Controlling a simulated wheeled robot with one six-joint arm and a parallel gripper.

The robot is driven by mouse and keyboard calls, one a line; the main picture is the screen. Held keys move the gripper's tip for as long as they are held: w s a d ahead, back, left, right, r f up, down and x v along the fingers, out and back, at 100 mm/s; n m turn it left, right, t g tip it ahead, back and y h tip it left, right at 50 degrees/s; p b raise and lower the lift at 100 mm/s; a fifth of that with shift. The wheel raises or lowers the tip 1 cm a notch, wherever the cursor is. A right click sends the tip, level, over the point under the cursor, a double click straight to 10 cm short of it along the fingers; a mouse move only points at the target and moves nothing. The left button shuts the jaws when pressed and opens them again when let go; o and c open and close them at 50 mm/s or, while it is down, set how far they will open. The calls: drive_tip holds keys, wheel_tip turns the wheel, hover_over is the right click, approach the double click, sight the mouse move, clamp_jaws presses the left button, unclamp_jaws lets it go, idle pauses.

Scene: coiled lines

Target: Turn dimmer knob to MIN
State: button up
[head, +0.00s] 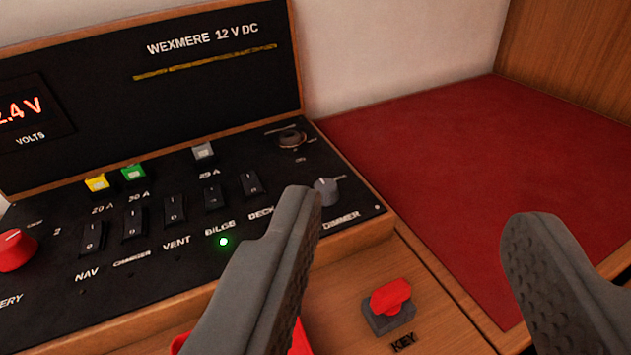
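The dimmer knob (326,191) is a small grey knob on the right side of the black switch panel (150,275), above the DIMMER label. Its pointer direction is too small to tell, and only part of a marking shows beside it. My gripper (415,235) is open and empty, with its two grey fingers wide apart in the foreground. The left finger's tip appears just below and left of the dimmer knob in the picture. I cannot tell whether it touches the knob. The right finger is over the red surface's near edge.
A red key (390,299) sits in a switch on the wooden ledge, between the fingers in the picture. A row of black rocker switches (174,209), a red battery knob (15,250) and a dark round socket (291,138) are on the panel. The red surface (450,160) at right is clear.

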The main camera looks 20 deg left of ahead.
drive_tip(key=w+a+r+m+g, duration=0.1)
drive_tip(key=w+m+g, duration=0.1)
drive_tip(key=w+g, duration=0.3)
drive_tip(key=w+a+r+m+g, duration=0.1)
drive_tip(key=w+a+m+g, duration=0.1)
drive_tip(key=w, duration=0.5)
drive_tip(key=m+g, duration=0.7)
drive_tip(key=g, duration=0.2)
hover_over(326, 191)
drive_tip(key=w, duration=0.1)
wheel_tip(326, 191, down, 18)
drive_tip(key=shift+a+r, duration=0.1)
drive_tip(key=shift+a, duration=0.05)
drive_tip(key=c, duration=1)
